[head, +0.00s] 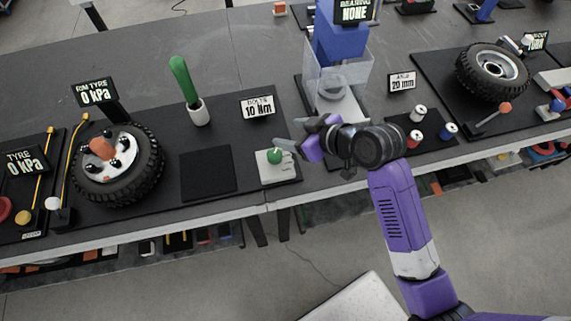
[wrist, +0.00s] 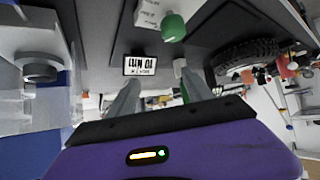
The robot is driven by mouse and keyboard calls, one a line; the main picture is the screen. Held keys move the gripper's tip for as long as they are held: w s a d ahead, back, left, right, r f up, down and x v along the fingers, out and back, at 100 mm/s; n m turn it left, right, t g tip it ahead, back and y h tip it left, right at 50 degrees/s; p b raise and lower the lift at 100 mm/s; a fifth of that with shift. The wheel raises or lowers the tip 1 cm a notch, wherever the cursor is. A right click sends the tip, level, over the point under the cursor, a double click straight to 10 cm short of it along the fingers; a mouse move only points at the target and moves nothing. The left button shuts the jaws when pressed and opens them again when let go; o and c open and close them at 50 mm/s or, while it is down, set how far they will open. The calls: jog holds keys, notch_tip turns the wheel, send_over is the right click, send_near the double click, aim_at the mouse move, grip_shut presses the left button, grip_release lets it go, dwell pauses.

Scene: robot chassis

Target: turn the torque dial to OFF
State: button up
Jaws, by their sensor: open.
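The torque dial is a green knob (head: 274,156) on a pale square base (head: 281,170) at the front right of a black mat. In the wrist view, which is upside down, the green knob (wrist: 173,27) is near the top centre, beyond my fingertips. A sign (head: 257,107) behind the dial reads BOLTS 10 Nm; it also shows upside down in the wrist view (wrist: 140,66). My gripper (head: 289,132) is just right of and above the dial, apart from it. Its two fingers (wrist: 158,82) are spread with nothing between them. The dial's markings are too small to read.
A green-handled tool (head: 184,82) stands in a white cup (head: 198,112) left of the sign. A tyre and rim (head: 118,178) lie farther left. A clear box (head: 337,72) with a blue press stands behind my gripper. A dark square pad (head: 207,170) lies left of the dial.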

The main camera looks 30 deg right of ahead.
aim_at(276, 154)
jog(key=a+f, duration=0.1)
jog(key=f, duration=0.1)
jog(key=w+a+f+n+g, duration=0.1)
jog(key=f, duration=0.2)
jog(key=a+f+g, duration=0.1)
jog(key=a+f, duration=0.1)
jog(key=f, duration=0.1)
jog(key=shift+w+a+f+y+p, duration=0.1)
jog(key=shift+w+f+y+p, duration=0.15)
jog(key=shift+y+p, duration=0.15)
grip_shut()
jog(key=shift+n, duration=0.3)
